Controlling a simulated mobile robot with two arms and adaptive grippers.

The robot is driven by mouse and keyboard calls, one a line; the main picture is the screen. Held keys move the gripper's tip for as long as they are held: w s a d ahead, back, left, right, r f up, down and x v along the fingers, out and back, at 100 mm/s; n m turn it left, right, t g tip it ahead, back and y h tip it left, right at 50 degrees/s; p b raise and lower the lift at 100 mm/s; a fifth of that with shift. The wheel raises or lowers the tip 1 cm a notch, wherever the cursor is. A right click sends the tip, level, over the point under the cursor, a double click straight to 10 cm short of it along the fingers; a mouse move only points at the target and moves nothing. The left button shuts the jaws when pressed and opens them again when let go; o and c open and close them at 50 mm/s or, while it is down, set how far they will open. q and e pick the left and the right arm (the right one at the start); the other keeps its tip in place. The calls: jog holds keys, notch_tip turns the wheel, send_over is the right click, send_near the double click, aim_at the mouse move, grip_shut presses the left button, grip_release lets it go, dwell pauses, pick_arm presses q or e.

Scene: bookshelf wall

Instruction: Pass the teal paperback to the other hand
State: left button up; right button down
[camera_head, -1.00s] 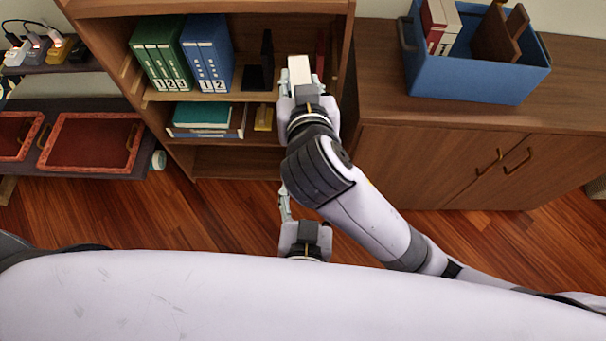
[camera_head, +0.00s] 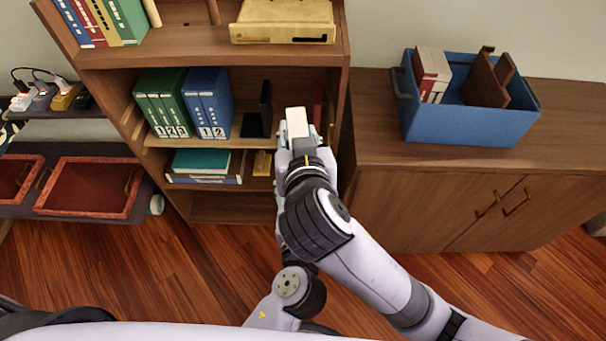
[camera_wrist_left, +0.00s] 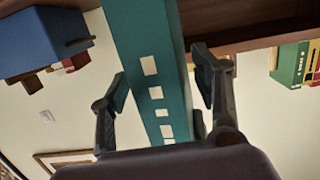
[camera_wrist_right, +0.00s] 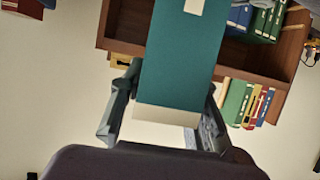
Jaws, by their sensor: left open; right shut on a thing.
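The teal paperback shows large in the right wrist view (camera_wrist_right: 182,62), held between the fingers of my right gripper (camera_wrist_right: 172,82), with its pale page edge toward the palm. In the head view the right gripper (camera_head: 298,142) is in front of the bookcase, and only the pale end (camera_head: 296,118) of the paperback shows. In the left wrist view the teal paperback (camera_wrist_left: 146,42), with white marks along it, runs between the spread fingers of my left gripper (camera_wrist_left: 160,80). The left gripper is open; I cannot tell whether a finger touches the book. In the head view it is hidden behind my right arm.
The bookcase (camera_head: 205,60) holds green binders (camera_head: 163,103), blue binders (camera_head: 208,103) and another teal book (camera_head: 202,161) lying low. A blue bin (camera_head: 460,124) stands on the cabinet (camera_head: 380,150) at right. Red trays (camera_head: 90,187) are at left. The floor in front is clear.

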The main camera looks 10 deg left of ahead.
pick_arm(q)
jog(key=shift+w, duration=0.45)
pick_arm(e)
jog(key=shift+r, duration=0.15)
pick_arm(q)
jog(key=shift+c, duration=0.2)
jog(key=c, duration=0.7)
jog(key=shift+s+d, duration=0.1)
jog(key=shift+d, duration=0.1)
grip_shut()
pick_arm(e)
jog(key=shift+s+a, duration=0.1)
jog(key=shift+a, duration=0.1)
pick_arm(q)
jog(key=shift+r, duration=0.1)
pick_arm(e)
jog(key=c, duration=1.7)
grip_release()
jog(key=o, duration=0.6)
jog(key=shift+d, duration=0.1)
pick_arm(q)
jog(key=shift+a, duration=0.1)
